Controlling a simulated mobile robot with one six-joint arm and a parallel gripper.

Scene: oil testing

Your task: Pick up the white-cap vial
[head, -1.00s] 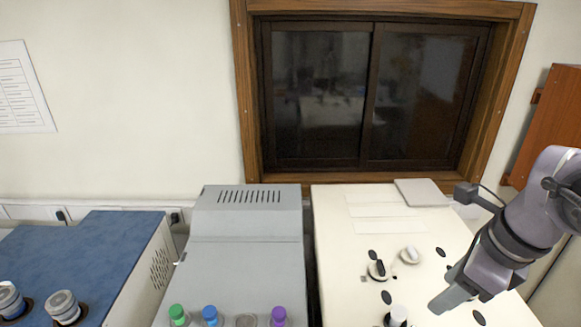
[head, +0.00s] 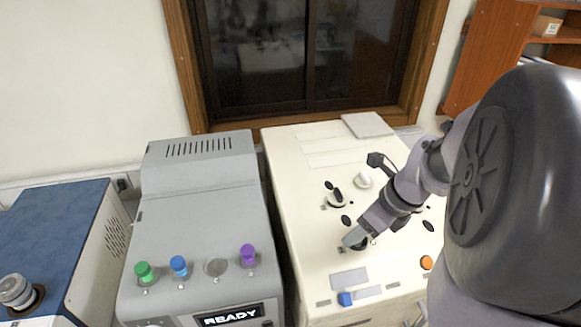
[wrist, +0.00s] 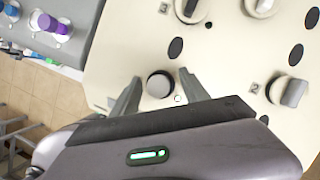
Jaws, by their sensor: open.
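The white-cap vial (wrist: 160,84) stands in the cream machine, its round pale cap seen from above in the wrist view. My gripper (wrist: 160,79) is open, with one finger on the cap's left and one on its right. Gaps show between the cap and both fingers. In the head view my gripper (head: 355,238) is low over the cream machine's top (head: 305,225) and largely hides the vial. I cannot tell how deep the fingers are around the vial.
White rotary knobs (head: 363,180) and dark oval holes lie behind my gripper. An orange button (head: 426,262) and a blue button (head: 345,299) sit nearer the front. A grey machine (head: 195,220) with green, blue and purple caps stands to the left.

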